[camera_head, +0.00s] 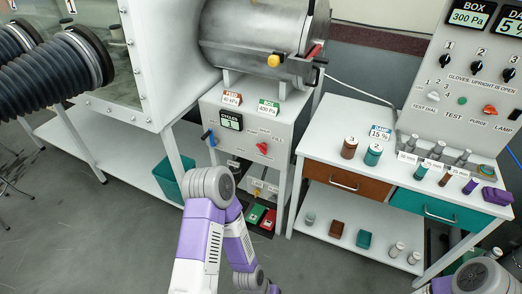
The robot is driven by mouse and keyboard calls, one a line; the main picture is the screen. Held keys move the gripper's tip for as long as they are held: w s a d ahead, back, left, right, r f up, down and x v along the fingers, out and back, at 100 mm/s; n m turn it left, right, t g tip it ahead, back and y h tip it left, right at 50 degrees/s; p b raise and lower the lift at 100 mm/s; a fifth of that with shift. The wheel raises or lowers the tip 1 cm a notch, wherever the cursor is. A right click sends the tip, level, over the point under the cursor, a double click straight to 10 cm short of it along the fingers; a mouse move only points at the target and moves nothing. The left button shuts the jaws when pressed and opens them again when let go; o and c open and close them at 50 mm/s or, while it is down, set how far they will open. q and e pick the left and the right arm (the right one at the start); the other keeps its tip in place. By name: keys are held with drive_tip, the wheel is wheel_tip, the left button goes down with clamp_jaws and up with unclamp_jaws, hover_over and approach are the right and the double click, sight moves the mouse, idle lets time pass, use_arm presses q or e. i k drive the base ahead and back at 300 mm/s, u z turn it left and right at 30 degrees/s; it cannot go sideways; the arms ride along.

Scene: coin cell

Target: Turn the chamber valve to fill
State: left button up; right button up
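The chamber valve appears to be the red knob (262,148) on the front of the grey panel (283,132) under the metal chamber (255,35). The markings around it are too small to read, so I cannot tell its setting. A small display (231,120) sits to its upper left. My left arm rises from the bottom middle, bends at a grey joint, and folds back down in front of the panel stand. Only part of my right arm shows at the bottom right corner. Neither gripper can be made out in view.
A glovebox (165,45) with black gloves stands at the left. A white table (330,125) with bottles and drawers stands to the right, with a control board (470,75) behind it. A teal bin (168,180) sits below the glovebox. Open floor lies at the lower left.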

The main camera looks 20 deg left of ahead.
sight(262, 147)
drive_tip(key=k, duration=0.65)
drive_tip(key=u, duration=0.65)
drive_tip(key=i, duration=0.75)
drive_tip(key=u, duration=0.55)
drive_tip(key=i, duration=0.55)
drive_tip(key=z, duration=0.05)
